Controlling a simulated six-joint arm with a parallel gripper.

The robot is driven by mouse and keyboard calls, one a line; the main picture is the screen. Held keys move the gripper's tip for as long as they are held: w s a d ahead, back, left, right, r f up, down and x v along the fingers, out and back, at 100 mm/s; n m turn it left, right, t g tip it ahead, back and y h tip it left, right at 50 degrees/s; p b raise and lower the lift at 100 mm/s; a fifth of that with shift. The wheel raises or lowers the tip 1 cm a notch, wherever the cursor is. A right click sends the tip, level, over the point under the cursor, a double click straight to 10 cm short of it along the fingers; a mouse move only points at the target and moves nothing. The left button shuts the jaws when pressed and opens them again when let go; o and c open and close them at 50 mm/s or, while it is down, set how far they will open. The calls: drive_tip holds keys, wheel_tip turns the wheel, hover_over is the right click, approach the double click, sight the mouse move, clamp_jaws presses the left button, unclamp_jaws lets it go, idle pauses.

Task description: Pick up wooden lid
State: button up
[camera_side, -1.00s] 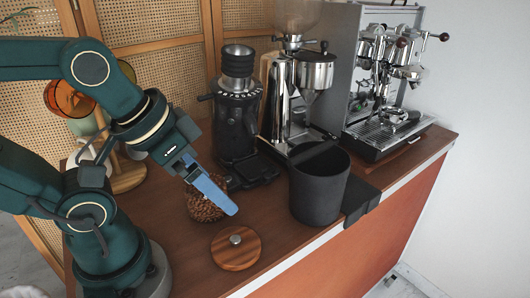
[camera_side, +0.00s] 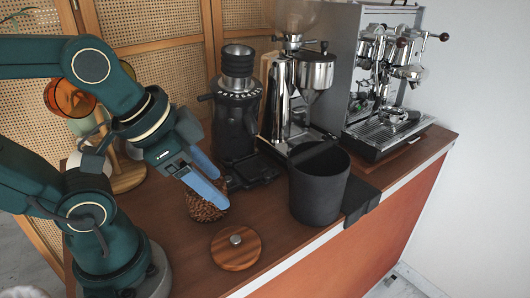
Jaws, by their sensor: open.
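The wooden lid (camera_side: 236,250) is a round, striped brown disc with a small metal knob on top. It lies flat on the counter near the front edge. My gripper (camera_side: 218,187) has blue fingers and is open and empty. It is above and slightly left of the lid, in front of a container of coffee beans (camera_side: 203,208). The fingers partly hide the beans container.
A black bin (camera_side: 319,188) stands right of the lid at the counter's edge. A black grinder (camera_side: 237,120), a chrome grinder (camera_side: 312,75) and an espresso machine (camera_side: 385,90) stand behind. Orange cups (camera_side: 68,97) hang at left. Counter around the lid is clear.

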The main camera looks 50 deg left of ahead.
drive_tip(key=w+m, duration=0.1)
drive_tip(key=m, duration=0.4)
drive_tip(key=m+g, duration=0.5)
drive_tip(key=m, duration=0.7)
hover_over(235, 238)
drive_tip(key=f, duration=0.8)
drive_tip(key=shift+w+f, duration=0.2)
drive_tip(key=shift+f, duration=0.05)
drive_tip(key=shift+s+f+g, duration=0.25)
drive_tip(key=shift+f+g, duration=0.15)
drive_tip(key=shift+f, duration=2.55)
clamp_jaws()
